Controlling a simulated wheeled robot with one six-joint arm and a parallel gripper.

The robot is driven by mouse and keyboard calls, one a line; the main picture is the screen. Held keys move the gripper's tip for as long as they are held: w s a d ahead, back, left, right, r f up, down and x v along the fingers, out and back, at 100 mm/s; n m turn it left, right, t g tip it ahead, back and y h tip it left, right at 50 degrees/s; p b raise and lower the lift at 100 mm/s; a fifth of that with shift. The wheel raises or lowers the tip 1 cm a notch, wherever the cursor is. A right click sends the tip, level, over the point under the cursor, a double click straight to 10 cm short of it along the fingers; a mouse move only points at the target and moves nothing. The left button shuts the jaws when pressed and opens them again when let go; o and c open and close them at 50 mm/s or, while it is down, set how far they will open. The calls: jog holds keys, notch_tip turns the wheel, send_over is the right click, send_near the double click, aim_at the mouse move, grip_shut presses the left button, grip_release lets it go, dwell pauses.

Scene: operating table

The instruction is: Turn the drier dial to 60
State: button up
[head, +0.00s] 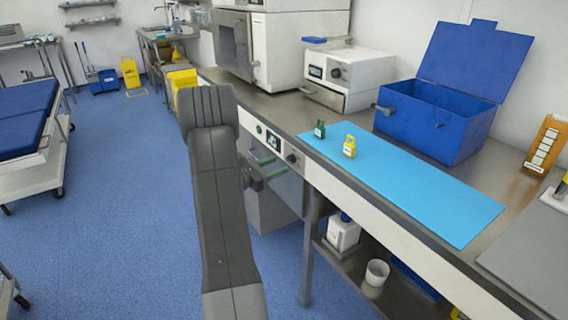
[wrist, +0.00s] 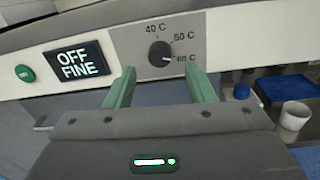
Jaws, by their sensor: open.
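The drier dial (wrist: 159,53) is a round black knob on a grey plate marked 40 C, 50 C and 60 C. Its white pointer mark appears to point to the lower right, toward 60 C. In the head view the dial (head: 292,158) sits on the white front panel under the worktop edge. My gripper (wrist: 160,72) is open, its green fingers on either side just below the dial, with nothing between them. In the head view my gripper (head: 264,174) is in front of the panel, left of the dial. I cannot tell whether the fingers touch the panel.
Left of the dial, a display (wrist: 80,62) reads OFF FINE, beside a green button (wrist: 24,73). On the worktop are a blue mat (head: 420,186), a green tag (head: 319,129), a yellow tag (head: 349,147) and an open blue box (head: 430,118). A white cup (head: 376,274) stands on the lower shelf.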

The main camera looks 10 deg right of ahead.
aim_at(288, 160)
jog(key=shift+x, duration=1.85)
jog(key=c, duration=1)
jog(key=shift+o, duration=0.2)
jog(key=shift+m+b, duration=1.4)
jog(key=shift+b, duration=1.25)
